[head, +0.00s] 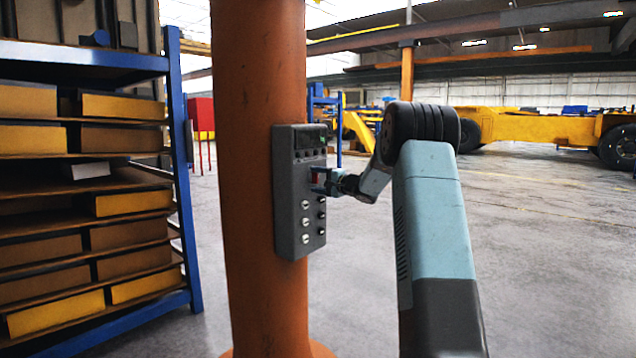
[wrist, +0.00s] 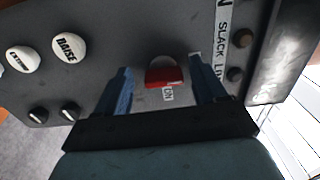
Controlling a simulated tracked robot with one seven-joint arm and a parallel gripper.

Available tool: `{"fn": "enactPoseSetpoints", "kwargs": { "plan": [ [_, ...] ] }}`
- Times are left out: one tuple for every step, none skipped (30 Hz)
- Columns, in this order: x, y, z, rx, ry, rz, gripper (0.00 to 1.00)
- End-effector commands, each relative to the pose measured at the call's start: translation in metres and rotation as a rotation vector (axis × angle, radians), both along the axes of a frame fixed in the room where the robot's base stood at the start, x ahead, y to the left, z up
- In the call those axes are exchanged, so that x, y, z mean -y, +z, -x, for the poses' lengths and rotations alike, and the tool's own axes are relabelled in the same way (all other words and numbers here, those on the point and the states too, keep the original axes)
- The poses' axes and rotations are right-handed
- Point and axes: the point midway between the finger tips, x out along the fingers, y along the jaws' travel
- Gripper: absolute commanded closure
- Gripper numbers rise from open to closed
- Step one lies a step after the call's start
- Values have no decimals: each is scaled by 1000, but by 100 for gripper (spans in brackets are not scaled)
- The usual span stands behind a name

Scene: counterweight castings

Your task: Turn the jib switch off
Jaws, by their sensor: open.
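A grey control box (head: 285,190) is fixed to an orange column. A red switch (wrist: 165,76) sits on its face, with a small white label beside it that seems to read ON. Whether it is the jib switch cannot be read here. My gripper (head: 322,181) is at the box's face in the head view, hiding most of the switch. In the wrist view my gripper (wrist: 162,88) is open, with one blue finger on each side of the red switch. A gap shows between the switch and each finger.
White buttons, one marked RAISE (wrist: 69,47), and small dark knobs lie near the switch. A strip label (wrist: 221,40) reads SLACK. The orange column (head: 262,90) carries the box. A blue shelf (head: 180,160) stands left; open floor lies right.

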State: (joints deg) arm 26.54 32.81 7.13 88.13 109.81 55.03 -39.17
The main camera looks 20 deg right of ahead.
Motion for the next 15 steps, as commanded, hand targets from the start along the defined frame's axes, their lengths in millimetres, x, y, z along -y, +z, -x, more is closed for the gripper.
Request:
{"fn": "enactPoseSetpoints", "kwargs": {
  "plan": [
    [1, 0, 1, 0, -1, 0, 30],
    [2, 1, 2, 0, -1, 0, 30],
    [3, 1, 4, 0, -2, 0, 30],
    [5, 1, 6, 0, -2, 0, 30],
    [6, 1, 8, 0, -3, 0, 30],
    [9, 1, 13, 0, -3, 0, 30],
    [11, 1, 17, 1, -2, 0, 30],
    [13, 2, 21, 1, -2, 0, 30],
    [17, 1, 27, 1, -3, 1, 30],
    [20, 1, 32, 1, -4, 1, 30],
    [23, 1, 37, 1, -4, 1, 30],
    [27, 1, 44, 1, -4, 1, 30],
    [30, 1, 50, 1, -4, 1, 30],
    [33, 0, 55, 0, -4, 0, 30],
    [38, 0, 62, 0, -4, 0, 30]
  ]
}}
